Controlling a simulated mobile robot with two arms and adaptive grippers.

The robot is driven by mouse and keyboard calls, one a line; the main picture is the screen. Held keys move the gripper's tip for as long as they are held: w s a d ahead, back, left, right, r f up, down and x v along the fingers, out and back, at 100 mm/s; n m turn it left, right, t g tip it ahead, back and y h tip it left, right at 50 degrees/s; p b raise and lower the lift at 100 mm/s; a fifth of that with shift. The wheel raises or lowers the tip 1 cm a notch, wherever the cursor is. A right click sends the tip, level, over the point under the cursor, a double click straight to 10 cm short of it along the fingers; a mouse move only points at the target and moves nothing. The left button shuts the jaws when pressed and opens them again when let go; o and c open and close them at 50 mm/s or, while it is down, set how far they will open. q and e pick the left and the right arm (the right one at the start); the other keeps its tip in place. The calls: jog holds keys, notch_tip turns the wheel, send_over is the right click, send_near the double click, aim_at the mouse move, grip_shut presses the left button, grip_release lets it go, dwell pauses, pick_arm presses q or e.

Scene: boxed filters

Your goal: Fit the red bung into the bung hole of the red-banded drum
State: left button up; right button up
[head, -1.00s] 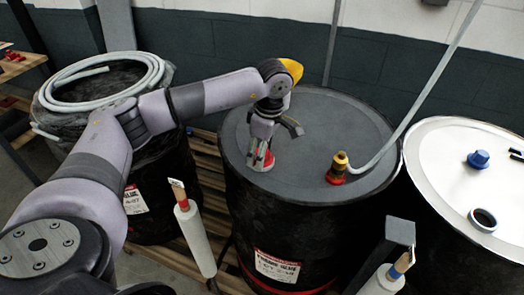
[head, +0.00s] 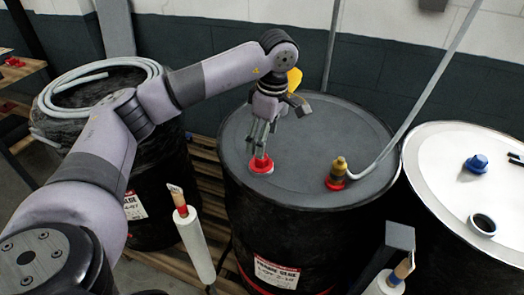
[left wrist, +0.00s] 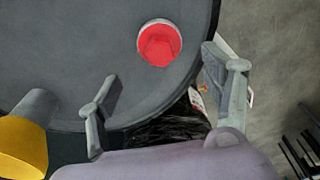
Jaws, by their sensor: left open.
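The red bung (head: 261,163) is at the near left of the dark lid of the red-banded drum (head: 310,125). In the left wrist view the bung (left wrist: 160,46) shows a red face inside a pale rim. It looks upright at the bung hole, but I cannot tell how deep it sits. The hole itself is hidden. My left gripper (head: 262,141) is open just above the bung, pointing down. Its spread, empty fingers (left wrist: 165,85) show in the left wrist view, apart from the bung. My right gripper is not in view.
A brass fitting (head: 338,170) with a red base and grey pipe rises from the same lid. A white-topped drum (head: 440,160) with a blue bung (head: 477,162) stands right. A drum with a coiled hose (head: 100,75) stands left. White rolls on posts (head: 195,240) stand in front.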

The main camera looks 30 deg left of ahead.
aim_at(266, 158)
pick_arm(q)
jog(key=shift+d+r, duration=0.15)
jog(key=shift+r, duration=1)
jog(key=shift+d+r, duration=0.1)
jog(key=shift+r, duration=1)
jog(key=shift+f, duration=0.1)
